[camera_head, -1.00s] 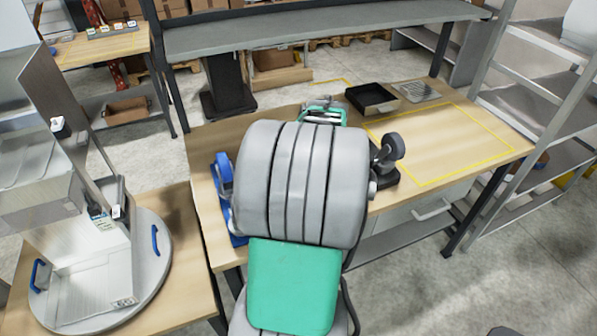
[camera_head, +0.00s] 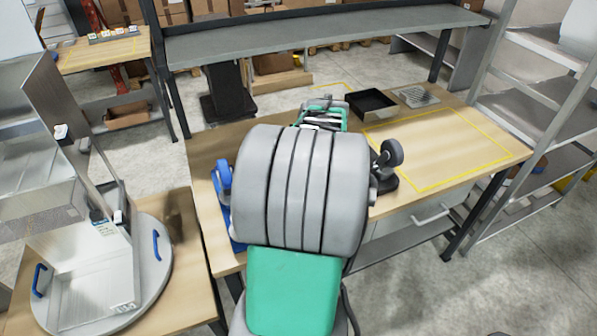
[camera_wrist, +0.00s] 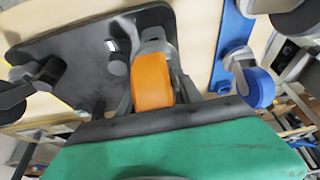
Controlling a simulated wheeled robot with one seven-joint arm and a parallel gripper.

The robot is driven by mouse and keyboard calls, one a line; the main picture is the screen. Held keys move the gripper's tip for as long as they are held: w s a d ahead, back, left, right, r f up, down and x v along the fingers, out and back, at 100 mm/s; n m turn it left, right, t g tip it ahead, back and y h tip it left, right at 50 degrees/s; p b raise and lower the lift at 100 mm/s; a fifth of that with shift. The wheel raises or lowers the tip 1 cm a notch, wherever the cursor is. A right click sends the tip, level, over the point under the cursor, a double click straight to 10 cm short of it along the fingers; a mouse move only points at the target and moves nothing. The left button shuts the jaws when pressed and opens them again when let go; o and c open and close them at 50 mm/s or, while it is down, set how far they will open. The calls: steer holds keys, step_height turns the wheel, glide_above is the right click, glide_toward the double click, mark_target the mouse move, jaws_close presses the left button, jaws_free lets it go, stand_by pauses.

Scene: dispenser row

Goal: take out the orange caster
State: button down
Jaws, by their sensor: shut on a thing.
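The orange caster (camera_wrist: 152,80) shows in the wrist view, with its orange wheel between the fingers of my gripper (camera_wrist: 154,94). My gripper is shut on it. The caster's grey mount lies against the edge of a black plate (camera_wrist: 75,50); I cannot tell whether they touch. In the head view my own arm hides the orange caster and the fingers.
A dark caster (camera_head: 390,153) stands on the table (camera_head: 440,140), right of my arm. A blue caster (camera_head: 223,178) sits on a blue plate at the left; it also shows in the wrist view (camera_wrist: 258,87). A black tray (camera_head: 371,103) lies at the back. The yellow-outlined area is clear.

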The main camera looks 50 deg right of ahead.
steer(key=shift+r+p, duration=1.05)
steer(key=shift+r, duration=1.25)
